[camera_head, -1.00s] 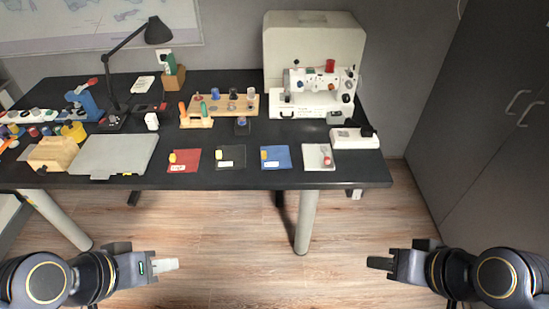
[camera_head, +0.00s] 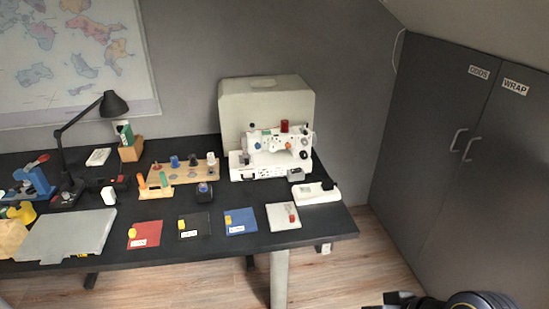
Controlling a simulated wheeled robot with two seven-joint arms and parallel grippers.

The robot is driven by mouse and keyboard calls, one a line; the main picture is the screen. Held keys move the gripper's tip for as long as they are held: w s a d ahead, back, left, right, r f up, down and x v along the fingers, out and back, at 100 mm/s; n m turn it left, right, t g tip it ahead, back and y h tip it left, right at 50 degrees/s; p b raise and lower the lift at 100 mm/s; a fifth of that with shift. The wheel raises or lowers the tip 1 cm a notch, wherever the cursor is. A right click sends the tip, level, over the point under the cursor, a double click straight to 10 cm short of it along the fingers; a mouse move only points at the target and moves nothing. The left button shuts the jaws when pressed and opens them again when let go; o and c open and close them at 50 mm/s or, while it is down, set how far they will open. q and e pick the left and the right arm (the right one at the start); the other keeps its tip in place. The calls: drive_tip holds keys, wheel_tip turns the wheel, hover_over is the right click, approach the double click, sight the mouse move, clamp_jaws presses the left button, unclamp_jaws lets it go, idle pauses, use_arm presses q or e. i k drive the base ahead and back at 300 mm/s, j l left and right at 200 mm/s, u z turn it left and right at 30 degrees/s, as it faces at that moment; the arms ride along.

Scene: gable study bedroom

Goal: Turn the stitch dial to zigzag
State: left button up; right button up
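The white sewing machine (camera_head: 275,150) stands at the back right of the black table, in front of its beige cover (camera_head: 267,108). My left gripper is out of view.
Red, black, blue and white swatches lie along the front of the table (camera_head: 180,260). A spool rack (camera_head: 182,172) stands left of the machine, a white foot pedal (camera_head: 316,194) to its right. A dark cabinet (camera_head: 440,150) stands on the right.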

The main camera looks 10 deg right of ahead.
sight(304, 142)
drive_tip(key=i+l+z, duration=0.15)
drive_tip(key=i+z, duration=0.15)
drive_tip(key=i, duration=0.25)
drive_tip(key=i+z, duration=0.3)
drive_tip(key=i, duration=0.2)
